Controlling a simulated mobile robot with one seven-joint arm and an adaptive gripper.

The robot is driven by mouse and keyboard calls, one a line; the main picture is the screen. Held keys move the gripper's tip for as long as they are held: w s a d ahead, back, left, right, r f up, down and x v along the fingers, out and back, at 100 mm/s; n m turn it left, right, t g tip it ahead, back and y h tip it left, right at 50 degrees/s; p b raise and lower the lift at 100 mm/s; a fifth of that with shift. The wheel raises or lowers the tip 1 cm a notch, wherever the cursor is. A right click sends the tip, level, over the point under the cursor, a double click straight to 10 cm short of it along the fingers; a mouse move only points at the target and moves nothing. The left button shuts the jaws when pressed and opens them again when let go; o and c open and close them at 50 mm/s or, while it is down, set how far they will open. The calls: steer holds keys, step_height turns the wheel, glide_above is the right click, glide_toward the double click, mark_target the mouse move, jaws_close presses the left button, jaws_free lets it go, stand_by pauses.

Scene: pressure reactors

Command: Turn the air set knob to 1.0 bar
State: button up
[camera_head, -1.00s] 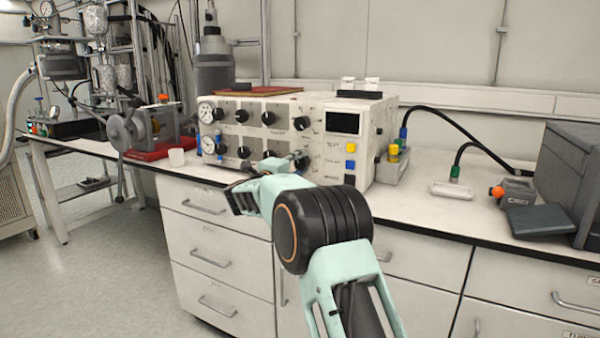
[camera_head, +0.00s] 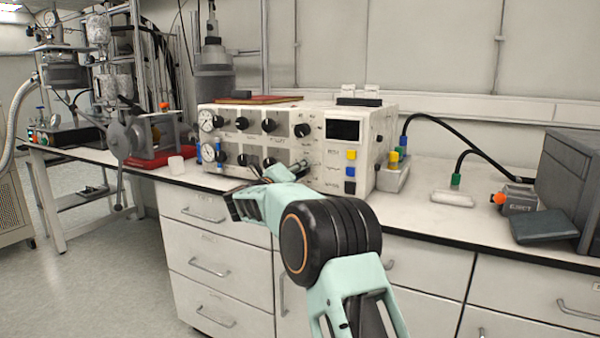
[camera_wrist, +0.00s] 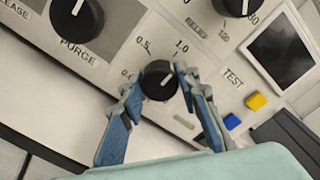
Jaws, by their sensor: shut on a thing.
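The air set knob (camera_wrist: 156,86) is black and round, with a pale pointer mark near its upper right side. In the wrist view the printed 0.5 stands above it and 1.0 (camera_wrist: 181,45) above right; the mark points to the upper right, its exact reading too small to tell. My gripper (camera_wrist: 158,79) is shut on the knob, one blue-grey finger at each side. In the head view my gripper (camera_head: 258,180) is at the lower front of the white control box (camera_head: 372,125); my arm hides the knob there.
The PURGE knob (camera_wrist: 77,18) lies left of my fingers. A dark display (camera_wrist: 283,50), a yellow button (camera_wrist: 256,101) and a blue button (camera_wrist: 231,122) are to the right.

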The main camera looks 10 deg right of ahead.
stand_by(0.3)
steer(key=o, duration=1.1)
steer(key=shift+o, duration=0.2)
steer(key=v, duration=1.2)
